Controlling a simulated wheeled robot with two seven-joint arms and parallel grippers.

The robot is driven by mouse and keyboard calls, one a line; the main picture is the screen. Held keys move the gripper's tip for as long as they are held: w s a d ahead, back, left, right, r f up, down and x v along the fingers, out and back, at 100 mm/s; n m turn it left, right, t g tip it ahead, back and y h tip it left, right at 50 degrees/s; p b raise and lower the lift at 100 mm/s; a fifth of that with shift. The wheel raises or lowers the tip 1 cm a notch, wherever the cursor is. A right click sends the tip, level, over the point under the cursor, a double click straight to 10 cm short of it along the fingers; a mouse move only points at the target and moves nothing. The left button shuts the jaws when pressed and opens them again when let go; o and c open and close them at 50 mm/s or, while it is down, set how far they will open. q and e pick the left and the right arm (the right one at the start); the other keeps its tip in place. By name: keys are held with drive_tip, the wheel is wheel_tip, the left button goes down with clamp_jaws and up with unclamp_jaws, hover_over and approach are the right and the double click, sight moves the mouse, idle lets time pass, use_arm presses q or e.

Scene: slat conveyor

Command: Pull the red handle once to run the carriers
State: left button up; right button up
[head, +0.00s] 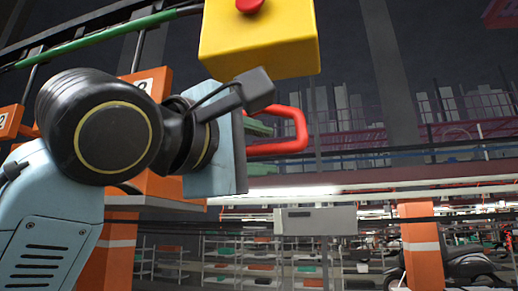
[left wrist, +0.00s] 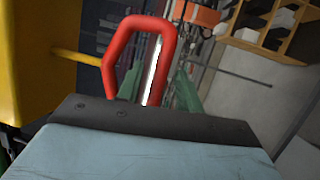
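The red handle (head: 301,128) is a bent loop that sticks out to the right from behind my left gripper in the head view. In the left wrist view the red handle (left wrist: 167,35) stands upright just beyond the dark front edge of my left gripper (left wrist: 150,125). In the head view my left gripper (head: 222,150) shows as a blue-grey body right beside the handle and partly covers it. Its fingers are hidden, so I cannot tell whether they touch the handle. My right gripper is not in view.
A yellow box (head: 260,40) with a red button (head: 249,5) hangs just above the handle. It also fills the left of the left wrist view (left wrist: 25,60). An orange post (head: 421,240) stands at the right. A grey box (head: 315,220) sits below the handle, with shelves behind.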

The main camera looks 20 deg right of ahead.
use_arm(q)
drive_tip(key=b+v, duration=0.4)
drive_tip(key=v, duration=0.5)
drive_tip(key=shift+w, duration=0.1)
idle(7.0)
